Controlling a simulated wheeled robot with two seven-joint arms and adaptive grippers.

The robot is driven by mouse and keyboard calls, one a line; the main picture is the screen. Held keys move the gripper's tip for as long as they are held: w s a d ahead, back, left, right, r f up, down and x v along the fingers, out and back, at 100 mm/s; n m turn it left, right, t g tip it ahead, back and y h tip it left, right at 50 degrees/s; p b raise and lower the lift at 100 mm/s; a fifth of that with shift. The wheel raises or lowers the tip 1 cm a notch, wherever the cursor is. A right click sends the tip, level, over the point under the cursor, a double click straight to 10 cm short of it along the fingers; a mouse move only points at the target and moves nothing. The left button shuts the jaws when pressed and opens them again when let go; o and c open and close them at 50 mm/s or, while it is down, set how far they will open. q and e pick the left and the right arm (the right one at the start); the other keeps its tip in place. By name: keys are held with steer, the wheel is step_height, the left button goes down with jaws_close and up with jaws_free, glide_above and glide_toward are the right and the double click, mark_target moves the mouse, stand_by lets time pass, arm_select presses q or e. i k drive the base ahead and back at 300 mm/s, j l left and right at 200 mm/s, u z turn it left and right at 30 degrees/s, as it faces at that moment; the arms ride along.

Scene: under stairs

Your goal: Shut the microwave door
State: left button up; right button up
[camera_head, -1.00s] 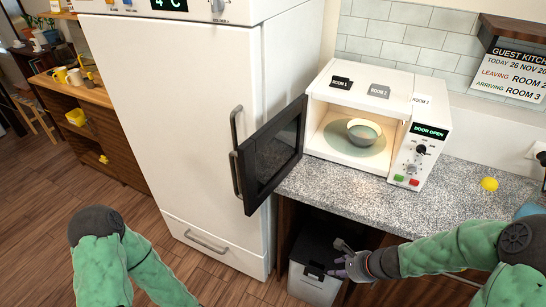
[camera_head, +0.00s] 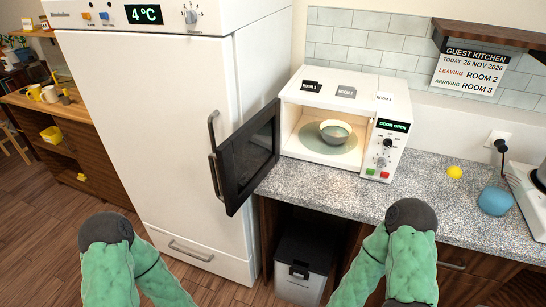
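The white microwave (camera_head: 342,120) stands on the speckled grey counter, and its display reads "DOOR OPEN". Its black-framed door (camera_head: 249,155) hangs wide open to the left, swung out in front of the fridge's right edge. A bowl (camera_head: 335,133) sits on the turntable inside the lit cavity. My left and right arms show at the bottom of the head view, but both grippers are outside the picture. Neither arm touches the door.
The tall white fridge (camera_head: 150,120) stands to the left, close to the open door. A bin (camera_head: 302,270) stands under the counter (camera_head: 420,185). A yellow ball-like thing (camera_head: 455,172) and a blue rounded object (camera_head: 494,201) lie on the right of the counter. The counter strip before the microwave is clear.

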mark_target(245, 158)
steer(key=j+z, duration=0.4)
steer(key=i+j+z, duration=0.1)
steer(key=j+z, duration=0.5)
steer(key=z, duration=0.15)
steer(key=k+j+z, duration=0.1)
steer(key=j+z, duration=0.3)
steer(key=k+j, duration=0.15)
steer(key=j, duration=0.25)
steer(key=k+j+z, duration=0.1)
steer(key=j, duration=0.3)
steer(key=k+j, duration=0.15)
steer(key=j, duration=0.2)
steer(key=k+j+z, duration=0.1)
steer(key=j, duration=0.3)
steer(key=k+j, duration=0.2)
steer(key=j, duration=0.15)
